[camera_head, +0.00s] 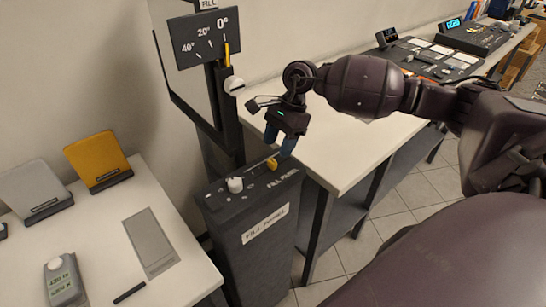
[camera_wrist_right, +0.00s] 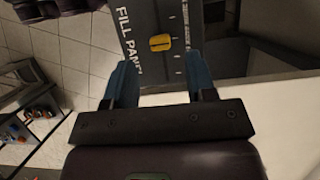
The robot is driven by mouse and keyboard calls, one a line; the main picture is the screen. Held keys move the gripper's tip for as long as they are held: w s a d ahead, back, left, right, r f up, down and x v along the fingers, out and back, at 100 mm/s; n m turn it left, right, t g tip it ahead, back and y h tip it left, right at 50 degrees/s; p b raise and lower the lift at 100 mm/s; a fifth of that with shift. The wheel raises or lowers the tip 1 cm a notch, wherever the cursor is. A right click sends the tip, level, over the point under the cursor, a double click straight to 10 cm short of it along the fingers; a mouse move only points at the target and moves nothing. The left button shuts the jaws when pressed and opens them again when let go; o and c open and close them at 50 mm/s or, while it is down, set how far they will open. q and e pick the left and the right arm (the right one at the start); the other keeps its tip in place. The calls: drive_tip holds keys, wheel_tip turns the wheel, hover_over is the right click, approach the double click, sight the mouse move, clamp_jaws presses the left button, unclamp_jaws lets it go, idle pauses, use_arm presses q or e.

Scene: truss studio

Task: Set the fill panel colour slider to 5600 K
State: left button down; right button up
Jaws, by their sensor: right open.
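The fill panel box (camera_head: 258,232) is a dark grey pedestal with a white "FILL PANEL" label on its front. On its top are a white knob (camera_head: 235,185) and a yellow slider cap (camera_head: 272,164), which sits in a slot with tick marks. The slider cap also shows in the right wrist view (camera_wrist_right: 160,43), ahead of the fingers. Its scale text is too small to read. My right gripper (camera_head: 280,145) is open, with blue fingertips just above the slider; in the wrist view its fingertips (camera_wrist_right: 160,70) are spread either side of the cap's line, apparently not touching it. My left gripper is not in view.
A tilt dial (camera_head: 205,38) and its stand rise behind the box. A white table (camera_head: 350,150) stands close on the right, with consoles (camera_head: 430,58) at its far end. A left table (camera_head: 100,225) holds yellow and grey cards and a handheld meter (camera_head: 63,280).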

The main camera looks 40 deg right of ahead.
sight(273, 160)
drive_tip(key=shift+x, duration=2.35)
drive_tip(key=shift+c, duration=0.5)
drive_tip(key=shift+d, duration=0.1)
clamp_jaws()
